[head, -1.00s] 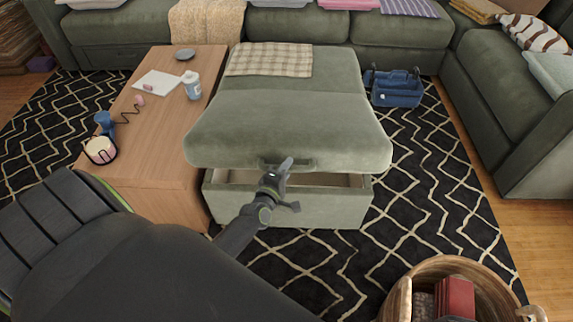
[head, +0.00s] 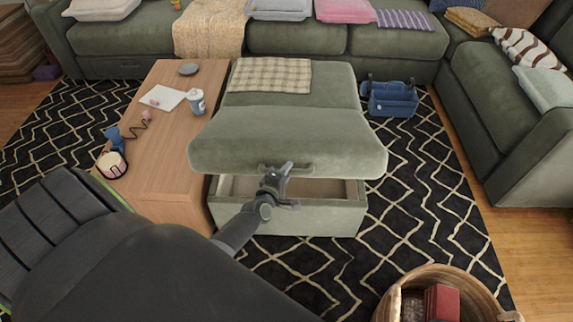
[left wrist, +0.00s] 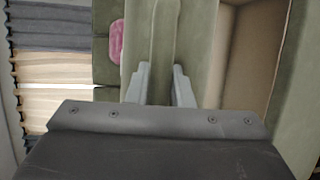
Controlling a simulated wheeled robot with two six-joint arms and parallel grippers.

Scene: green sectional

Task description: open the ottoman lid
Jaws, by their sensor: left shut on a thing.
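The green ottoman (head: 300,221) stands in the middle of the head view. Its lid (head: 290,135) is partly raised at the near edge, and a gap shows the pale interior (head: 325,190). A folded plaid cloth (head: 270,74) lies on the far part of its top. My left gripper (head: 276,172) is shut on the handle at the lid's front edge. In the left wrist view the gripper (left wrist: 158,85) has its two fingers on either side of the green handle (left wrist: 163,45). My right gripper is not in view.
A wooden table (head: 165,155) with a cup (head: 196,101), paper and small items stands close left of the ottoman. A blue caddy (head: 392,99) is on the rug at the back right. A wicker basket (head: 392,300) stands at the front right. Sofas line the back and right.

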